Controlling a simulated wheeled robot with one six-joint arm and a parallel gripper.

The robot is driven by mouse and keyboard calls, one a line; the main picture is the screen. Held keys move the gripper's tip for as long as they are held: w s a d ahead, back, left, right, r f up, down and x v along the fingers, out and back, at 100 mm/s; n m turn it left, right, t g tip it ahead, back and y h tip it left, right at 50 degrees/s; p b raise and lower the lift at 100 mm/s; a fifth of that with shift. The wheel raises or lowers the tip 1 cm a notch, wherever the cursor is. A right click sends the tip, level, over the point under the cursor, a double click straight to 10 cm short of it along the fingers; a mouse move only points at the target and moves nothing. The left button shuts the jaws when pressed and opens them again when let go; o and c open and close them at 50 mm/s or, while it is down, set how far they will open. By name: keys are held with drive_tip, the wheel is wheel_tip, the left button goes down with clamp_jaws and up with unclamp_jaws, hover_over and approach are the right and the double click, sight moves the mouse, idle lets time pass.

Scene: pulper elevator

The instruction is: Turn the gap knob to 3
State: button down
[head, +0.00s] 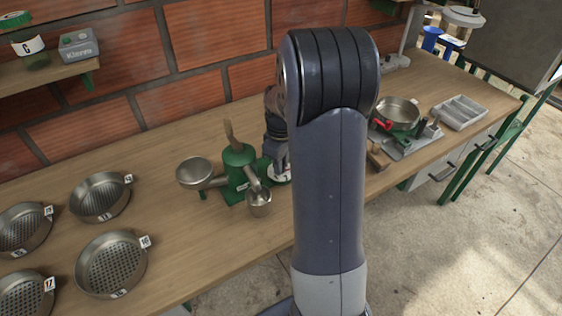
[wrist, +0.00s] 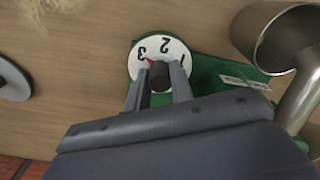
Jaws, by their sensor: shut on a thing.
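The green pulper (head: 238,172) stands on the wooden bench. Its white dial (wrist: 168,47) carries the numbers 1, 2 and 3, which look upside down in the wrist view. The dark gap knob (wrist: 160,84) sits at the dial's centre. A small red pointer (wrist: 150,61) shows close to the 3. My gripper (wrist: 160,70) is shut on the knob, one finger on each side. In the head view my arm hides most of the gripper and knob; a sliver of the dial (head: 281,177) shows.
Several numbered sieves (head: 110,265) lie at left. A pan (head: 396,113) and a grey tray (head: 461,112) are at right.

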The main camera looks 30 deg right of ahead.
drive_tip(key=shift+n, duration=0.3)
drive_tip(key=c, duration=1.2)
unclamp_jaws()
drive_tip(key=shift+c, duration=0.2)
drive_tip(key=shift+r, duration=0.1)
wheel_tip(320, 180, up, 11)
drive_tip(key=shift+p, duration=0.3)
drive_tip(key=shift+f, duration=0.2)
wheel_tip(320, 180, down, 11)
drive_tip(key=shift+r, duration=0.1)
